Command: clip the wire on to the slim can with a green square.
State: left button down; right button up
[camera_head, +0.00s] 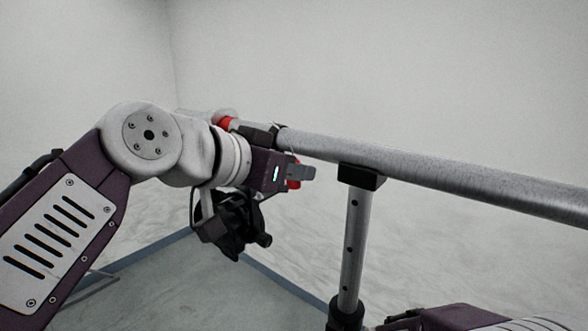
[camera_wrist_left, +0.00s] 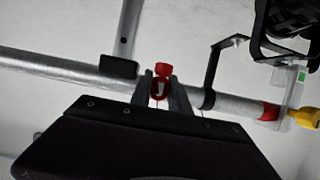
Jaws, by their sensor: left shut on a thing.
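My left gripper (camera_head: 306,173) is shut on a small red clip (camera_head: 293,184), just in front of the metal pipe (camera_head: 430,170). In the left wrist view the red clip (camera_wrist_left: 161,82), with a white mark, sits between the fingers (camera_wrist_left: 160,88). A black can (camera_head: 235,228) hangs below the pipe, partly behind my left wrist. In the left wrist view a black can (camera_wrist_left: 285,14) is cut off at the upper right, with a black yoke (camera_wrist_left: 214,62) reaching to the pipe. A small green square (camera_wrist_left: 302,76) shows near it on a pale piece; I cannot tell what that belongs to.
A post (camera_head: 353,240) holds up the pipe through a black bracket (camera_head: 362,177). A black clamp (camera_head: 262,134) and a red band (camera_head: 228,124) are on the pipe, left of the gripper. A yellow piece (camera_wrist_left: 304,118) is at the wrist view's right edge. Walls behind are bare.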

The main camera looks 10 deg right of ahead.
aim_at(294, 187)
pick_arm(q)
jog(key=shift+f+b, duration=1.35)
jog(key=shift+f, duration=0.2)
jog(key=shift+s+f+b, duration=0.4)
jog(key=shift+s+b, duration=0.15)
jog(key=shift+s+a, duration=0.1)
jog(key=shift+s, duration=0.05)
